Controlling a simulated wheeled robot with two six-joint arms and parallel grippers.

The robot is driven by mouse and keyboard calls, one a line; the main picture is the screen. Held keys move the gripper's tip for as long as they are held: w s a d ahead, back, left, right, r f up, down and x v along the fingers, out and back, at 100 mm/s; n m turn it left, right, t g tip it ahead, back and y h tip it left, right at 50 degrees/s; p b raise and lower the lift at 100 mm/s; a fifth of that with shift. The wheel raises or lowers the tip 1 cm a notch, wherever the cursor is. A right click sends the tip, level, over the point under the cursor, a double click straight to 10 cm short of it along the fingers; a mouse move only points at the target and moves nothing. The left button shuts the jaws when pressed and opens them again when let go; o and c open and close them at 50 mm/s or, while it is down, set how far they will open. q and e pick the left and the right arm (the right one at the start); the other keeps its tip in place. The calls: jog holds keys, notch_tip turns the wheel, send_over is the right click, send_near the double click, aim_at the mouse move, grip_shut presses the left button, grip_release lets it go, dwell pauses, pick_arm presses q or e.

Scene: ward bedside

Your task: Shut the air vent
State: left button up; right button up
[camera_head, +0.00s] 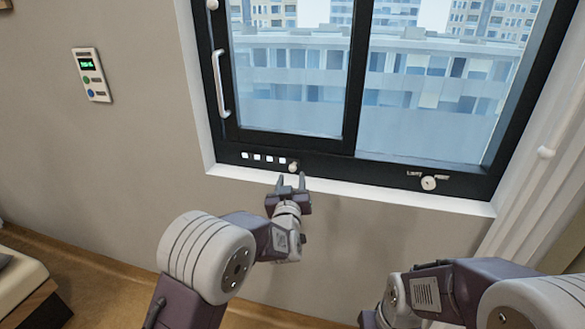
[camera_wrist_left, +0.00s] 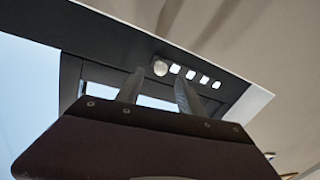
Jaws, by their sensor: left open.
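The air vent (camera_head: 264,157) is a row of several small white openings in the dark lower window frame, left of centre. A round pale knob (camera_head: 293,167) sits at the row's right end. The wrist view also shows the vent (camera_wrist_left: 190,75) and its knob (camera_wrist_left: 160,68). My left gripper (camera_head: 291,180) is open and empty, just below the knob in the head view. In the wrist view its two fingers (camera_wrist_left: 158,84) point towards the knob, which shows between the tips. I cannot tell whether they touch it. My right gripper is mostly cut off at the bottom edge; its fingers are hidden.
The window has a white handle (camera_head: 221,83) on its left sash. A second round knob (camera_head: 429,183) with lettering sits on the lower frame to the right. A white sill (camera_head: 400,197) runs below. A wall panel (camera_head: 92,75) hangs at left; a curtain (camera_head: 545,190) hangs at right.

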aim_at(292, 170)
pick_arm(q)
jog(key=w, duration=0.7)
jog(key=shift+d, duration=0.1)
grip_shut()
jog(key=shift+b, duration=0.3)
dwell(0.8)
